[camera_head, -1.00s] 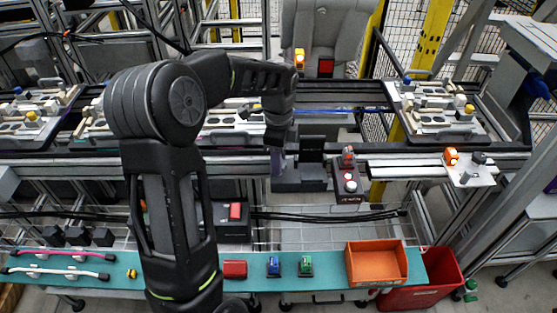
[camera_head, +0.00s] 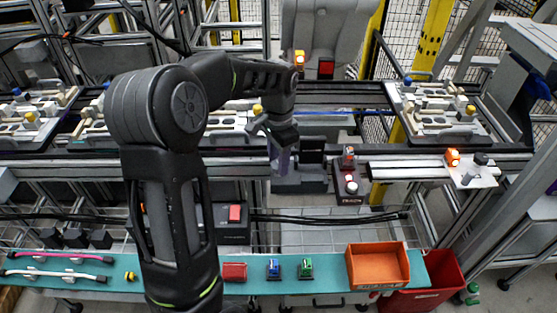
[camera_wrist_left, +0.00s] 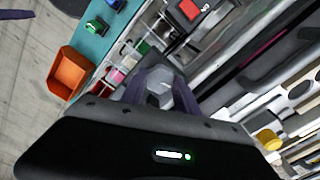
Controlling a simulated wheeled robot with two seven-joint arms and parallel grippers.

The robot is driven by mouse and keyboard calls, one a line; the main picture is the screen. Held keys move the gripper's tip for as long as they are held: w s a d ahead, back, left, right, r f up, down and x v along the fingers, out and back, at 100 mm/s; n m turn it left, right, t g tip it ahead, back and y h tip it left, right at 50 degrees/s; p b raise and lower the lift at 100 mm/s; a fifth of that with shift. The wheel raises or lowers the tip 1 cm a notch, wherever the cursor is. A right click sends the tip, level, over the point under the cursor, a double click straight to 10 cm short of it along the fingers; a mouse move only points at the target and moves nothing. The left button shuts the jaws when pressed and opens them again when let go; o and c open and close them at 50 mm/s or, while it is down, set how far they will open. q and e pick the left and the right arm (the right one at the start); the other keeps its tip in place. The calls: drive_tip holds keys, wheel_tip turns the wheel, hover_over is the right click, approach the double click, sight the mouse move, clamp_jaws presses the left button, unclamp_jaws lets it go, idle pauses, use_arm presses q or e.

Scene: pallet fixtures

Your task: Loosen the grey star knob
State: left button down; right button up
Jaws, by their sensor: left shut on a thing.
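The grey star knob (camera_wrist_left: 158,92) shows in the left wrist view as a grey, faceted piece between the two fingers. My left gripper (camera_wrist_left: 160,90) is shut on it, one finger on each side. In the head view my left gripper (camera_head: 282,163) points down at the front edge of the conveyor, beside a dark fixture block (camera_head: 311,160). The knob is hidden there behind the fingers and wrist. My right gripper is not in view.
A control box with a white button (camera_head: 351,188) stands just right of my gripper. Pallets with fixtures (camera_head: 438,108) sit on the conveyor behind. An orange bin (camera_head: 377,265) and small blocks lie on the teal shelf below.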

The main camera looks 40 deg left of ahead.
use_arm(q)
drive_tip(key=shift+r, duration=0.1)
idle(0.4)
drive_tip(key=c, duration=1.2)
unclamp_jaws()
wheel_tip(320, 180, up, 8)
drive_tip(key=shift+f+b, duration=0.1)
drive_tip(key=shift+b, duration=0.3)
